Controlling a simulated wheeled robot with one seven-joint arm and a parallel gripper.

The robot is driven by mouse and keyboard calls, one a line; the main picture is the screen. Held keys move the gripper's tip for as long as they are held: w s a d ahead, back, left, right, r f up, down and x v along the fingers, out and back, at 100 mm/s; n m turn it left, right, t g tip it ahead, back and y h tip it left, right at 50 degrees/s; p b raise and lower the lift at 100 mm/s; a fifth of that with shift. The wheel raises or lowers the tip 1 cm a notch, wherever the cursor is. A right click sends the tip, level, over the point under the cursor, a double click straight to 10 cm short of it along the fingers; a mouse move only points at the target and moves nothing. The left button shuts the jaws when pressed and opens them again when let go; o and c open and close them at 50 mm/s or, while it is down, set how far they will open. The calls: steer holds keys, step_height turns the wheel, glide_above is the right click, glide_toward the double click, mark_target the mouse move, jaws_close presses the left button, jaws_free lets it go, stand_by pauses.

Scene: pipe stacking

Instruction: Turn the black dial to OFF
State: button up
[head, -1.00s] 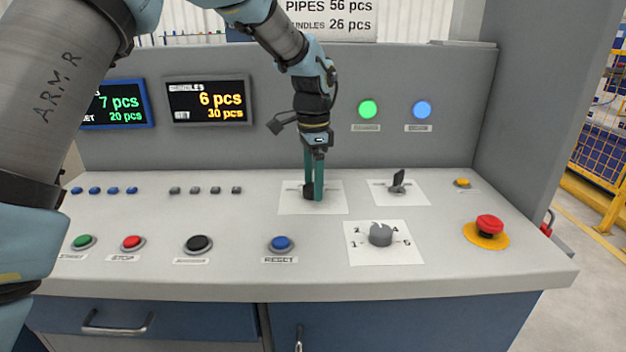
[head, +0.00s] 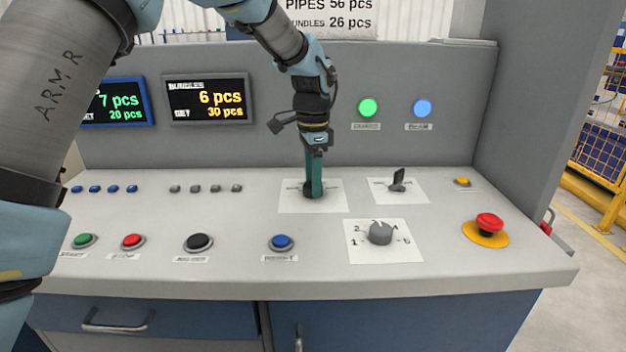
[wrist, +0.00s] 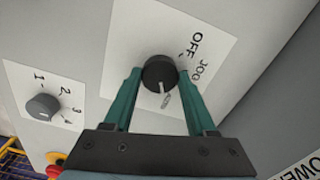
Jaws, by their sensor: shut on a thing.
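The black dial (wrist: 157,72) sits on a white label plate (wrist: 125,45) on the console. The wrist view shows OFF and JOG printed to the right of it, with another small mark below it that I cannot read. A light pointer line on the dial faces down toward that mark, not toward OFF. My gripper (wrist: 160,75) has its two green fingers on either side of the dial, shut on it. In the head view my gripper (head: 314,190) points straight down, and its fingers hide most of the dial (head: 306,189).
A grey numbered dial (head: 380,234) stands in front and to the right. A dark lever switch (head: 398,180) is to the right. A red emergency button (head: 489,225) is farther right. Several push buttons line the left side. The grey back panel (head: 400,75) rises behind.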

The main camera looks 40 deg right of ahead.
steer(key=shift+c, duration=0.6)
steer(key=shift+n, duration=0.3)
steer(key=n+p, duration=0.1)
steer(key=n, duration=0.4)
steer(key=shift+p, duration=0.35)
steer(key=n+p, duration=0.1)
steer(key=n, duration=0.5)
steer(key=shift+n, duration=0.3)
steer(key=n+p, duration=0.1)
steer(key=n, duration=0.5)
steer(key=shift+p, duration=0.4)
steer(key=n+p, duration=0.1)
steer(key=n, duration=0.4)
steer(key=shift+n, duration=0.3)
